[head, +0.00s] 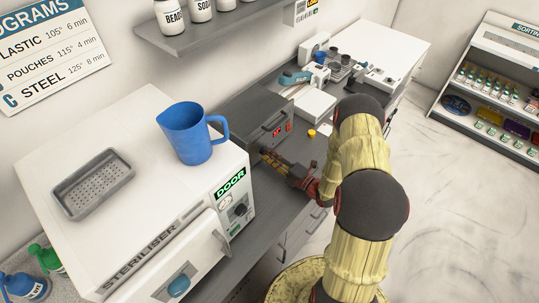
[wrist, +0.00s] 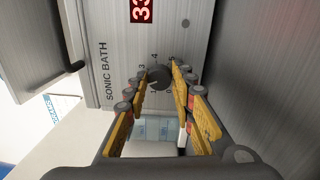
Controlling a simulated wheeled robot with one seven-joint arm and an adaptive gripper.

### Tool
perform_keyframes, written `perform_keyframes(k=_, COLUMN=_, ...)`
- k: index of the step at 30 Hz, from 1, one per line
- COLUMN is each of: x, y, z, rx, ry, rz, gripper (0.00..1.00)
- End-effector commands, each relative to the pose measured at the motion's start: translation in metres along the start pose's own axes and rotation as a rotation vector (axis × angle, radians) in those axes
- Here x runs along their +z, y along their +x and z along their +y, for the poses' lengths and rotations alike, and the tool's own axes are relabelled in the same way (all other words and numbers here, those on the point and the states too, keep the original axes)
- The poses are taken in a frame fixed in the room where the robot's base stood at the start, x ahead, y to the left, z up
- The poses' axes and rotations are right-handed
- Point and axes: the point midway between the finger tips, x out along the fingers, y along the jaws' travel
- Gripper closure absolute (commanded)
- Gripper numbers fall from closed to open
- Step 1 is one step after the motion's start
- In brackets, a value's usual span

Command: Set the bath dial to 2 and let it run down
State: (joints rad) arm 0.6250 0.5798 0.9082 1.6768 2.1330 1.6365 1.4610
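The sonic bath (head: 252,117) is a grey metal box on the counter beside the steriliser, with a red lit display on its front. In the wrist view its dial (wrist: 159,77) is a small dark knob with numbers around it. The dial's pointer is too small to read for certain. My gripper (wrist: 159,70) is at the front panel with its yellow fingers apart, one on each side of the dial. I see small gaps between fingers and dial. In the head view my gripper (head: 265,154) reaches the bath's front and hides the dial.
The white steriliser (head: 130,190) stands at the left, with a blue jug (head: 188,134) and a grey perforated tray (head: 92,184) on top. A small yellow-lidded pot (head: 311,134) stands right of the bath. A shelf with jars (head: 195,35) hangs above.

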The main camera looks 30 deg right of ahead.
Motion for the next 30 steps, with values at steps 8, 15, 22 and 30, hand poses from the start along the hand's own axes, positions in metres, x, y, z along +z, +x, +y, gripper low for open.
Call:
perform_keyframes(k=8, x=0.000, y=0.000, z=0.000, rx=0.000, ry=0.000, rz=0.000, gripper=0.58)
perform_keyframes(k=15, x=0.000, y=0.000, z=0.000, rx=0.000, ry=0.000, rz=0.001, gripper=0.57)
perform_keyframes(k=22, x=0.001, y=-0.012, z=0.000, rx=-0.001, ry=0.001, rz=-0.002, gripper=0.57)
perform_keyframes(k=30, x=0.002, y=-0.063, z=-0.001, rx=-0.002, ry=0.002, rz=-0.006, gripper=0.57)
